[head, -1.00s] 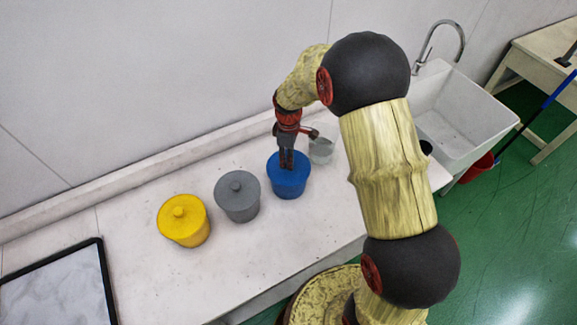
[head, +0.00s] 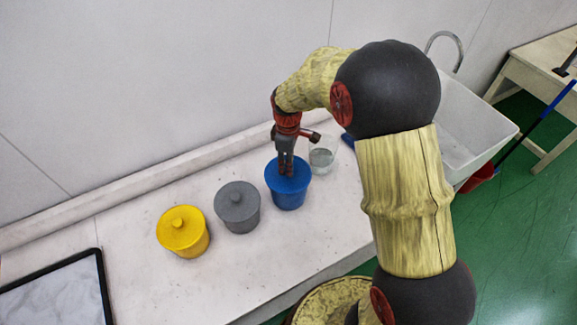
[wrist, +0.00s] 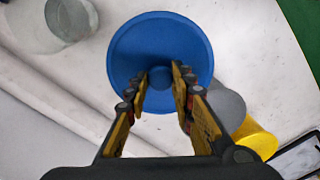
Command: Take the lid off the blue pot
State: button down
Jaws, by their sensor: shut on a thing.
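The blue pot (head: 288,199) stands on the white counter at the right end of a row of pots. Its round blue lid (head: 272,178) is over the pot's mouth. I cannot tell whether a small gap lies between them. My gripper (head: 286,172) points down from above and is shut on the lid's knob. In the wrist view, the fingertips (wrist: 160,78) close on both sides of the knob, near the middle of the lid (wrist: 160,35). The lid hides the pot below it there.
A grey lidded pot (head: 238,212) and a yellow lidded pot (head: 184,238) stand to the left. A clear glass beaker (head: 322,158) stands close on the right. A black-rimmed tray (head: 104,280) lies at far left. A white sink (head: 480,125) is at the right.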

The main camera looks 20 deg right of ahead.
aim_at(287, 180)
jog(key=s+r, duration=0.1)
jog(key=r, duration=0.1)
jog(key=s+a+r, duration=0.1)
jog(key=shift+s+a+r, duration=0.1)
jog(key=shift+s+r, duration=0.25)
jog(key=shift+s, duration=0.05)
jog(key=s+a+r, duration=0.3)
jog(key=s, duration=0.5)
jog(key=shift+a+r, duration=0.25)
jog(key=shift+r, duration=0.1)
